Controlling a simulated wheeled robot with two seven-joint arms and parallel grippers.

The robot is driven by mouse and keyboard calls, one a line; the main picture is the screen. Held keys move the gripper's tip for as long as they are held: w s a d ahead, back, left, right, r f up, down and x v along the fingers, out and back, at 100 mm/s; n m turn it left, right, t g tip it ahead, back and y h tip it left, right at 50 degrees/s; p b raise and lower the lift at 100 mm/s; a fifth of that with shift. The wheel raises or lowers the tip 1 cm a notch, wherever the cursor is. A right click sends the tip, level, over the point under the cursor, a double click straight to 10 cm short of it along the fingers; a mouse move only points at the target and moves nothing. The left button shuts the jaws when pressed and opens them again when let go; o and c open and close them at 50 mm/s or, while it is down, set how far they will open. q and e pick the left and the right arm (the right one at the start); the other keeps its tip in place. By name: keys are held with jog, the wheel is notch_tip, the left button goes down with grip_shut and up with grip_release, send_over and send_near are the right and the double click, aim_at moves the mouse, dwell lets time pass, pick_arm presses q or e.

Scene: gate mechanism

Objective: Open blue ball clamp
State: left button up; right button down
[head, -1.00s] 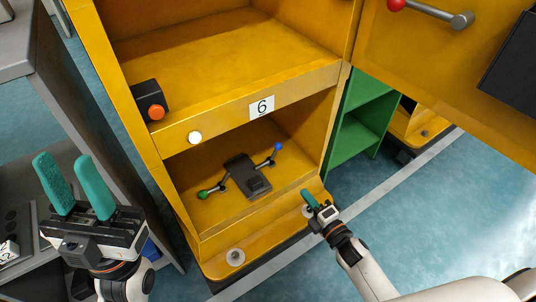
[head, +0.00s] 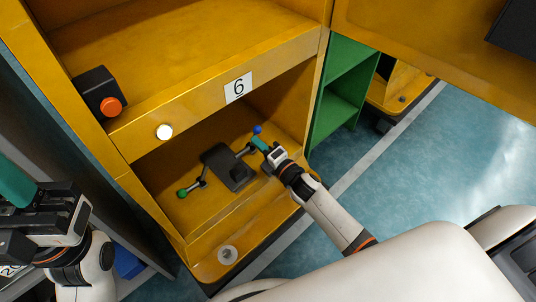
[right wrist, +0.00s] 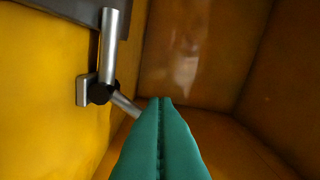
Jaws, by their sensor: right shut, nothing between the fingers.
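The blue ball (head: 257,129) tops a short metal lever on the right side of a dark grey clamp block (head: 225,165) in the lower compartment of the yellow cabinet. A green ball (head: 182,193) ends the lever on the block's left. My right gripper (head: 261,144) is inside the compartment, its fingers close to the blue ball; I cannot tell whether they touch. In the right wrist view its teal fingers (right wrist: 161,140) are together with nothing between, beside the metal lever (right wrist: 108,50); the blue ball is hidden there. My left gripper (head: 45,205) is partly cut off at the left.
The yellow cabinet (head: 130,140) has a number 6 label (head: 238,87), a white button (head: 164,132) and a black box with an orange button (head: 111,106). Compartment walls close in around my right gripper. A green shelf (head: 340,95) stands right of it.

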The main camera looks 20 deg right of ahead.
jog(key=shift+w+a, duration=0.15)
jog(key=shift+w, duration=0.3)
